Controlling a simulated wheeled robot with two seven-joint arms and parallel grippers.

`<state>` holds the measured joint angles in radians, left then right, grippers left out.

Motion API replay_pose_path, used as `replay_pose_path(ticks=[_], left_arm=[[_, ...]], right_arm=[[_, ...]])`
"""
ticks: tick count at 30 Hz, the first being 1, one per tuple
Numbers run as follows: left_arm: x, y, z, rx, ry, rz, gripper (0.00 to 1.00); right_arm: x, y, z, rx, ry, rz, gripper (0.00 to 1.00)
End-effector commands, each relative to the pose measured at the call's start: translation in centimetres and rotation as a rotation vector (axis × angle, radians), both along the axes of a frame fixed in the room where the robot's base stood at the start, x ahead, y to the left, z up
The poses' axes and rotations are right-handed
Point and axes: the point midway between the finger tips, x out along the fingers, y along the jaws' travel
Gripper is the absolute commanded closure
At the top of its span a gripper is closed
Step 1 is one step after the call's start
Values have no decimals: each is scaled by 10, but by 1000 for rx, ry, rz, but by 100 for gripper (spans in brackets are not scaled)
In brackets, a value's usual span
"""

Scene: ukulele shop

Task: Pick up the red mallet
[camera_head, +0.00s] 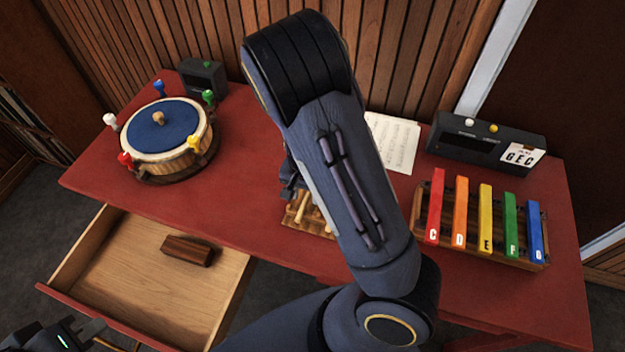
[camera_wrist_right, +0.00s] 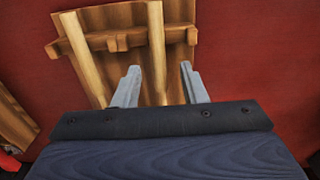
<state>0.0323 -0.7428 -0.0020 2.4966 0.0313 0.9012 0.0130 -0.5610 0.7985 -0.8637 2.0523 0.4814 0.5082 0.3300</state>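A wooden rack (camera_head: 296,221) stands on the red table, mostly hidden behind my right arm in the head view. In the right wrist view the rack (camera_wrist_right: 183,55) holds two pale wooden mallet handles, one on the left (camera_wrist_right: 82,58) and one in the middle (camera_wrist_right: 157,55). Their heads are out of view, so I cannot tell which is the red mallet. My right gripper (camera_wrist_right: 160,84) is open, with the middle handle between its fingers in the picture; contact is not visible. My left gripper (camera_head: 90,335) is at the lower left edge, partly cut off, away from the rack.
A xylophone with coloured bars (camera_head: 484,222) and a dark box (camera_head: 486,147) stand on the right. A round drum with coloured pegs (camera_head: 167,150) and a small black box (camera_head: 203,77) are left. An open drawer (camera_head: 130,290) holds a brown block (camera_head: 189,250). Paper (camera_head: 393,143) lies behind my arm.

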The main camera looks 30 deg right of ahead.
Motion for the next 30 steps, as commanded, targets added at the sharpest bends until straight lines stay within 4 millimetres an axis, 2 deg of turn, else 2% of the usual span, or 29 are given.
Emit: replay_pose_path(ticks=[3, 9, 18, 30], left_arm=[[0, 0, -1, 0, 0, 0, 100], [0, 0, -1, 0, 0, 0, 100], [0, 0, -1, 0, 0, 0, 100], [0, 0, 0, 0, 0, 0, 100]], right_arm=[[0, 0, -7, 0, 0, -1, 61], [0, 0, -6, 1, -1, 0, 63], [0, 0, -6, 1, -1, 0, 100], [1, 0, -1, 1, -3, 0, 100]])
